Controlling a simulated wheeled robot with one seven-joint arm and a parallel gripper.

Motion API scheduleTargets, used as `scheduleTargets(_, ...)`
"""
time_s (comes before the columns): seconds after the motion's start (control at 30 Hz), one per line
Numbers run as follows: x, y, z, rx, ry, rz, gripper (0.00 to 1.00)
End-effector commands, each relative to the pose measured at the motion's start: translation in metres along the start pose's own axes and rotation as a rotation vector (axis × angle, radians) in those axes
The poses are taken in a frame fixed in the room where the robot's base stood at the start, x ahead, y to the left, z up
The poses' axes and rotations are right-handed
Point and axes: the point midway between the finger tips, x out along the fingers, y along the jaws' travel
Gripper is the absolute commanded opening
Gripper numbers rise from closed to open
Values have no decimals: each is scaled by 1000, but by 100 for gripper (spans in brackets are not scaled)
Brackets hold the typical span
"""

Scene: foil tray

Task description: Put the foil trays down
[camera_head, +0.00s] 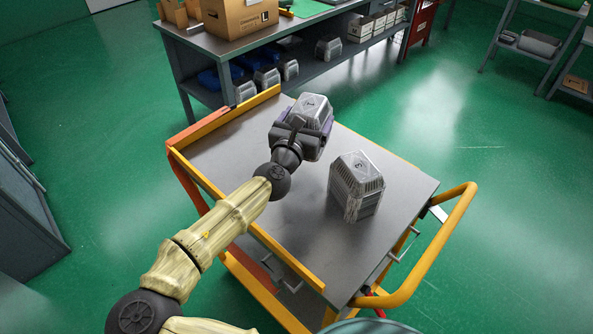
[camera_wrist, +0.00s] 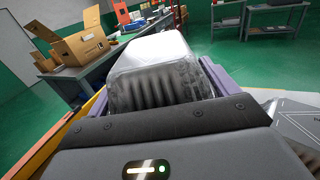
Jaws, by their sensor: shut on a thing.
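One foil tray (camera_head: 312,108), silver with ribbed sides, is held in my gripper (camera_head: 303,132) over the far part of the cart top. In the wrist view this foil tray (camera_wrist: 158,75) sits between the purple-grey fingers of my gripper (camera_wrist: 160,95). I cannot tell whether its underside touches the cart. A second foil tray (camera_head: 357,184) stands on the cart to the right of my gripper, apart from it. A corner of it seems to show at the right edge of the wrist view (camera_wrist: 300,125).
The grey-topped cart (camera_head: 225,160) has a yellow rim and a yellow handle (camera_head: 450,245) at the right. Behind it a workbench (camera_head: 205,38) carries a cardboard box (camera_head: 238,16), with more silver trays (camera_head: 267,79) on its lower shelf. The cart top is otherwise clear.

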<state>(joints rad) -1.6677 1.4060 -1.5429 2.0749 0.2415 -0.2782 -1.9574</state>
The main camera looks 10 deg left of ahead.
Motion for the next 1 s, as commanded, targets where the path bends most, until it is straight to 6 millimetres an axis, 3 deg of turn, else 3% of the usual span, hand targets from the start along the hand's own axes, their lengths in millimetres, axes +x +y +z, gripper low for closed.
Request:
scheduleTargets(0.33,0,0,-1,-1,-1,0,57)
scheduleTargets(0.7,0,0,-57,-2,-1,0,57)
scheduleTargets(1.0,0,0,-61,1,-1,0,57)
